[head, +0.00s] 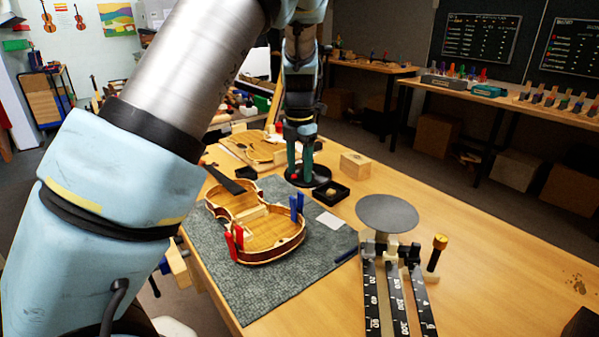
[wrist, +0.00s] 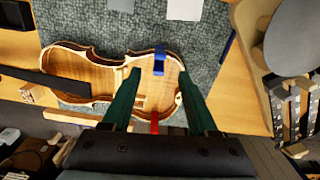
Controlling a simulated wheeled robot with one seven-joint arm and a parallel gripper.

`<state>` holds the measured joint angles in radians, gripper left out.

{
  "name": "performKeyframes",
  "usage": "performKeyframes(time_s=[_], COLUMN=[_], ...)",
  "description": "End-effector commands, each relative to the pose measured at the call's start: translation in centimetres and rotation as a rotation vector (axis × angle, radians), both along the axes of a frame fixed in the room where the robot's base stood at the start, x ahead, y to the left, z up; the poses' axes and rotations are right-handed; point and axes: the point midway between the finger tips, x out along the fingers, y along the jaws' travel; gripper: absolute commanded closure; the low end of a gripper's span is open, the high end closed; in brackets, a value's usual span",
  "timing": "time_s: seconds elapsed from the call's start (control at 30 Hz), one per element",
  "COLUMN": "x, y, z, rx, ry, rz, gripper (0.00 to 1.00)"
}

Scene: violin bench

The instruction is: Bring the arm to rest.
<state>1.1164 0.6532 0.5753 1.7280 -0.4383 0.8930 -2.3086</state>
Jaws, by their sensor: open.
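My arm crosses the left of the head view and comes down over the bench. My gripper (head: 301,172) has green fingers, which show beyond the violin in the head view. In the wrist view my gripper (wrist: 160,82) has its fingers spread wide, with nothing held between them. The violin body (head: 258,222) lies on a grey mat (head: 290,290), with red clamps (head: 234,242) at its near end and blue clamps (head: 297,207) at its right side. In the wrist view the violin (wrist: 100,72) lies below the fingers, with a blue clamp (wrist: 159,62) between them in the picture.
A black tray (head: 331,193) and a wooden block (head: 355,165) stand near my gripper. A grey disc (head: 387,213) and black marked strips (head: 395,300) are to the right. A second violin plate (head: 252,147) lies farther back. The bench's right side is mostly clear.

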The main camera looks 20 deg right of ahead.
Motion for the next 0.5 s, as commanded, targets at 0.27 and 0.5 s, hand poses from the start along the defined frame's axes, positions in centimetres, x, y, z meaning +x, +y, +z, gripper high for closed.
performKeyframes(time_s=[0.27, 0.5], x=[0.0, 0.7], y=[0.1, 5.5], z=[0.0, 0.3], rx=[0.000, -0.017], ry=[0.000, 0.009], rz=[-0.001, -0.191], gripper=[0.41, 0.41])
